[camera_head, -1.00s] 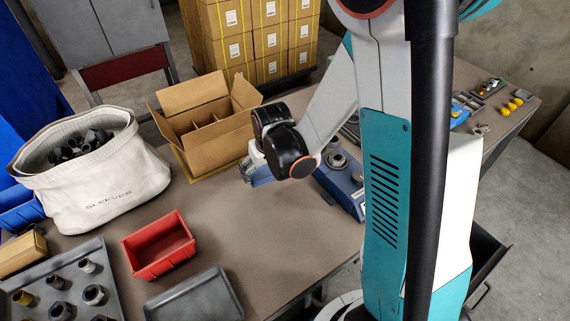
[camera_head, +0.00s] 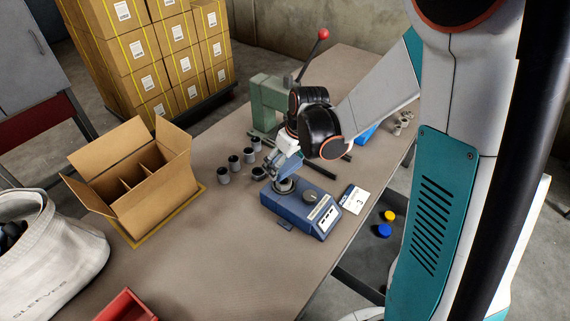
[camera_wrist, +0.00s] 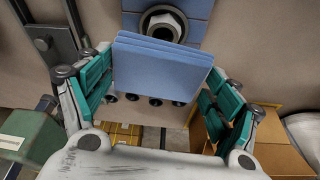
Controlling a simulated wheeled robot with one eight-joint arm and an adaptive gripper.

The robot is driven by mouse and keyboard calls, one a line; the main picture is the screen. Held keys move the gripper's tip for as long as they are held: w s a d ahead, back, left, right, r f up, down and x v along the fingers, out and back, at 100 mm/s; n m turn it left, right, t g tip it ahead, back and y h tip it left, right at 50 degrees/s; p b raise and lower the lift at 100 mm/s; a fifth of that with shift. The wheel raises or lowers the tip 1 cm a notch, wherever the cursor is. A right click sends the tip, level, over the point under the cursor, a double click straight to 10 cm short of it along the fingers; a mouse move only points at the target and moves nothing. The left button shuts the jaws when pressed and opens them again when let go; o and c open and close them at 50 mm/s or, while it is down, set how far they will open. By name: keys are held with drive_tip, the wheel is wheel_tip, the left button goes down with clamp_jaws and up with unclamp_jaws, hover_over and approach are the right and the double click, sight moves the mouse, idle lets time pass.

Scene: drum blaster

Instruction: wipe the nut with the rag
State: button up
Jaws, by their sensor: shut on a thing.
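My gripper (camera_wrist: 160,85) is shut on the rag (camera_wrist: 160,66), a folded blue cloth with several layers showing between its teal fingers. The nut (camera_wrist: 163,22) is a grey metal hex nut around a round opening on that device, just beyond the rag's edge in the wrist view. In the head view, the nut (camera_head: 284,185) is small and partly covered by my gripper. I cannot tell whether the rag touches it.
The blue device (camera_head: 318,215) has a dial and a panel. Several dark-topped grey sleeves (camera_head: 234,164) stand to its left. A green press (camera_head: 268,100) with a red-knobbed lever is behind. An open cardboard box (camera_head: 140,180) sits left. A card (camera_head: 353,199) lies right of the device.

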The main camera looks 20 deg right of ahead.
sight(280, 185)
drive_tip(key=shift+d+f, duration=0.1)
drive_tip(key=shift+f, duration=0.15)
drive_tip(key=shift+f+b, duration=1.85)
drive_tip(key=shift+f, duration=0.5)
drive_tip(key=shift+f+b, duration=0.35)
drive_tip(key=shift+f, duration=0.05)
drive_tip(key=shift+w+d, duration=0.25)
drive_tip(key=shift+d, duration=0.25)
drive_tip(key=shift+w+d, duration=0.25)
drive_tip(key=shift+d, duration=0.2)
drive_tip(key=shift+s+a, duration=0.1)
drive_tip(key=shift+a, duration=0.05)
drive_tip(key=shift+s+a, duration=0.3)
drive_tip(key=shift+a, duration=0.3)
drive_tip(key=shift+s+a, duration=0.25)
drive_tip(key=shift+a, duration=0.4)
drive_tip(key=shift+s+a, duration=0.3)
drive_tip(key=shift+a, duration=0.3)
